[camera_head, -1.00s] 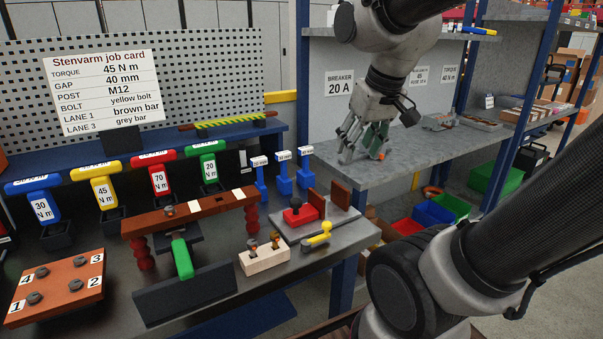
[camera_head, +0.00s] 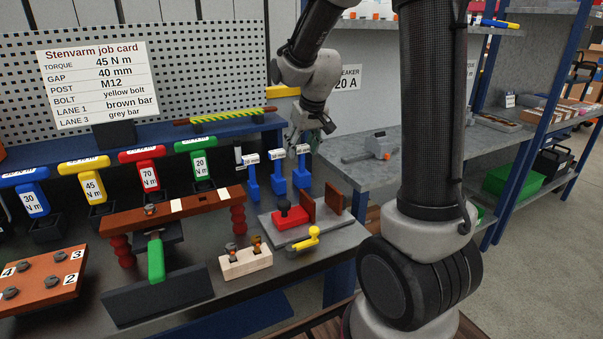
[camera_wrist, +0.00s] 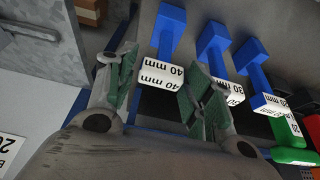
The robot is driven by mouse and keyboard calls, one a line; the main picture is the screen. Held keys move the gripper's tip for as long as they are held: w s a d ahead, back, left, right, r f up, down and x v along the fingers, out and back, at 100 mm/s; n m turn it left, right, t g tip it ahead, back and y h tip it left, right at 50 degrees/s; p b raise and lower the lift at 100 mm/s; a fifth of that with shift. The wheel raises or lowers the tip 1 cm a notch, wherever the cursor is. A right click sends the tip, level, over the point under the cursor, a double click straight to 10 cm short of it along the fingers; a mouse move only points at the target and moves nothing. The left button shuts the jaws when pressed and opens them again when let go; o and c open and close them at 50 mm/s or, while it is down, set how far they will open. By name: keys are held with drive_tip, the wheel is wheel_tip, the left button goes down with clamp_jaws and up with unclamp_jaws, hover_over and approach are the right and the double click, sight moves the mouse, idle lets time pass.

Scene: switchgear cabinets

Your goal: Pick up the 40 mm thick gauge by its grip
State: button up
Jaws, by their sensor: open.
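The 40 mm gauge (camera_head: 302,170) is blue with a white label on top. It stands rightmost of three similar blue gauges on the bench in the head view. In the wrist view its white "40 mm" label (camera_wrist: 160,74) and blue body (camera_wrist: 168,33) show between my fingers. My gripper (camera_wrist: 160,80) is open, with green-padded fingers on either side of the label, and holds nothing. In the head view my gripper (camera_head: 312,138) is close behind and above the gauge. I cannot tell whether a finger touches it.
The 30 mm gauge (camera_wrist: 217,55) and the 20 mm gauge (camera_wrist: 256,75) stand close beside it in the wrist view. A red block with a black knob (camera_head: 291,217) is in front in the head view. A grey shelf (camera_head: 350,179) lies to the right.

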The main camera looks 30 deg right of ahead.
drive_tip(key=shift+w+f, duration=0.15)
drive_tip(key=shift+f, duration=0.2)
drive_tip(key=c, duration=1.1)
drive_tip(key=shift+c, duration=0.2)
drive_tip(key=shift+r, duration=0.15)
